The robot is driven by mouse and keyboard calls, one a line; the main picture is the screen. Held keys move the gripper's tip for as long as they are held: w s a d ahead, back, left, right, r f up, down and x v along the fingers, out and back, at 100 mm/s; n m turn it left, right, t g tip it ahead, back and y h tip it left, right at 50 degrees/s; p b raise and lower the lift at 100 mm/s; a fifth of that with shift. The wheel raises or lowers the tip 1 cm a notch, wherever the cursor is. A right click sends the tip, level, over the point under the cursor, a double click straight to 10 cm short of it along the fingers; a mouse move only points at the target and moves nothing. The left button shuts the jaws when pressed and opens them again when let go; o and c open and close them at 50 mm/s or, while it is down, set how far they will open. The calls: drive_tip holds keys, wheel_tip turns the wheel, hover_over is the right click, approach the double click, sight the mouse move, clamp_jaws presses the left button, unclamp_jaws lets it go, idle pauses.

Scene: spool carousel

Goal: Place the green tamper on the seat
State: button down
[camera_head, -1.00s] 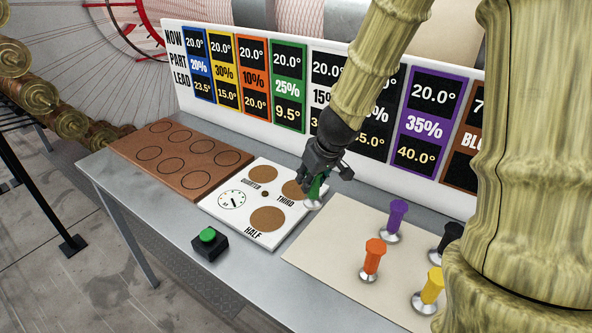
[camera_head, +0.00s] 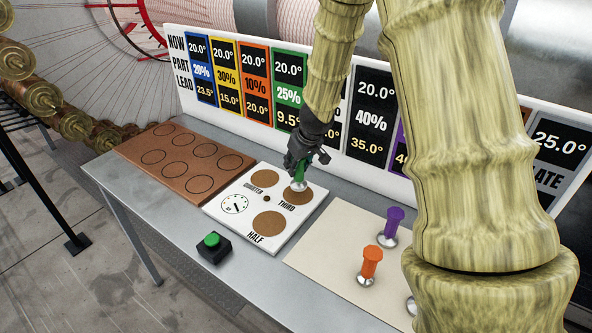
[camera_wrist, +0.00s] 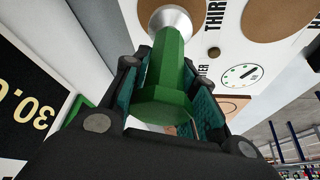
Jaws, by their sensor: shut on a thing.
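My gripper (camera_head: 302,158) is shut on the green tamper (camera_head: 300,173) and holds it with its silver foot down. In the wrist view the green tamper (camera_wrist: 165,85) sits between both finger pads. The white board (camera_head: 236,220) has round brown seats: QUARTER (camera_head: 265,178), THIRD (camera_head: 294,198) and HALF (camera_head: 268,223). The tamper's foot is over the THIRD seat and hides part of it. I cannot tell whether the foot touches the seat.
An orange tamper (camera_head: 370,264) and a purple tamper (camera_head: 391,226) stand on a cream mat (camera_head: 325,252) at right. My arm hides things there. A green button (camera_head: 212,240) is at the front edge. A brown board (camera_head: 180,165) with circles lies left. A sign panel (camera_head: 230,75) stands behind.

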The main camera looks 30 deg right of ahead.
drive_tip(key=shift+w, duration=0.3)
drive_tip(key=shift+f, duration=1.8)
drive_tip(key=shift+f+b, duration=0.1)
drive_tip(key=shift+b, duration=0.3)
drive_tip(key=c, duration=1.1)
unclamp_jaws()
drive_tip(key=shift+c, duration=0.2)
drive_tip(key=shift+s+r+p, duration=0.1)
drive_tip(key=shift+r+p, duration=0.2)
drive_tip(key=shift+r, duration=0.2)
drive_tip(key=v, duration=1.1)
drive_tip(key=shift+s, duration=0.15)
drive_tip(key=shift+r, duration=0.1)
